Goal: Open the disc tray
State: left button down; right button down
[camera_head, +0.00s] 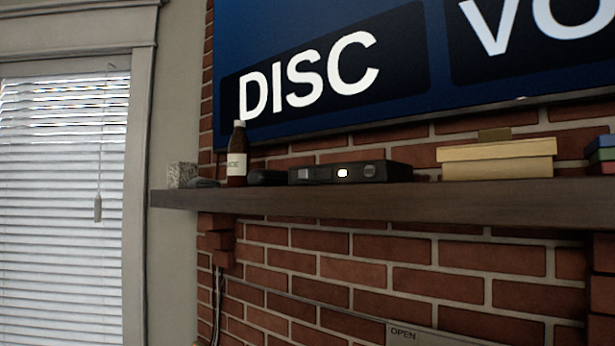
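A black disc player (352,172) sits on the dark wooden mantel shelf (400,204). Its front shows a small bright white spot, a grey square at the left and a round dark knob at the right. No tray sticks out from its front. Above it a large screen (330,60) on the brick wall shows the word "DISC" and part of another word, "VO". Neither of my grippers is in view.
A brown bottle (237,157) and small dark objects (266,178) stand left of the player. A yellowish box (497,160) stands to its right. A window with blinds (62,200) is at the left.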

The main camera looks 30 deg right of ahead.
aim_at(318, 174)
jog(key=j+z, duration=0.15)
jog(key=z, duration=0.7)
jog(key=i+j, duration=0.05)
